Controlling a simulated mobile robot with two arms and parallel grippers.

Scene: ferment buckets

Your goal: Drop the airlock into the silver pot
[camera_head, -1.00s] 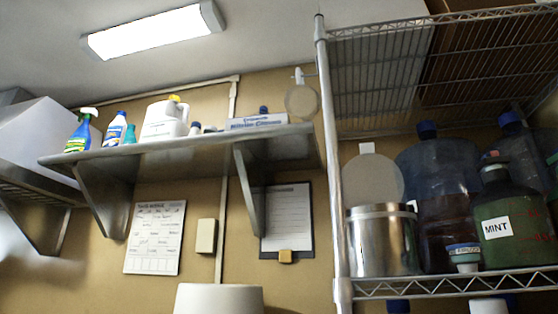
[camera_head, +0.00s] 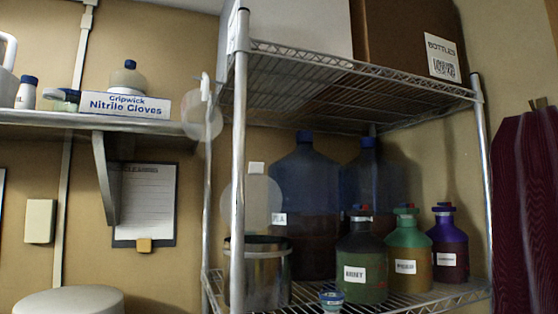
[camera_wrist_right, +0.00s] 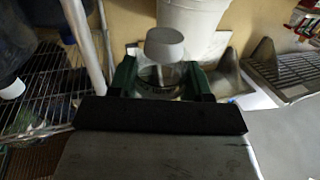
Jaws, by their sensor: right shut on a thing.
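The silver pot (camera_head: 258,278) stands at the left end of the wire shelf in the head view, partly behind the front post. Its top looks open and dark inside. In the right wrist view, my right gripper (camera_wrist_right: 160,78) is shut on a small clear piece with a grey cap (camera_wrist_right: 165,44), which looks like the airlock. The cap sticks up beyond the green fingers; the lower part is partly hidden by the gripper. The pot cannot be made out in the right wrist view. Neither gripper shows in the head view.
Green and purple labelled bottles (camera_head: 362,265) and large blue-capped jugs (camera_head: 306,200) stand right of the pot. A small jar (camera_head: 331,300) sits at the shelf front. The metal post (camera_head: 238,180) crosses before the pot. A white bucket (camera_wrist_right: 192,14) shows in the wrist view.

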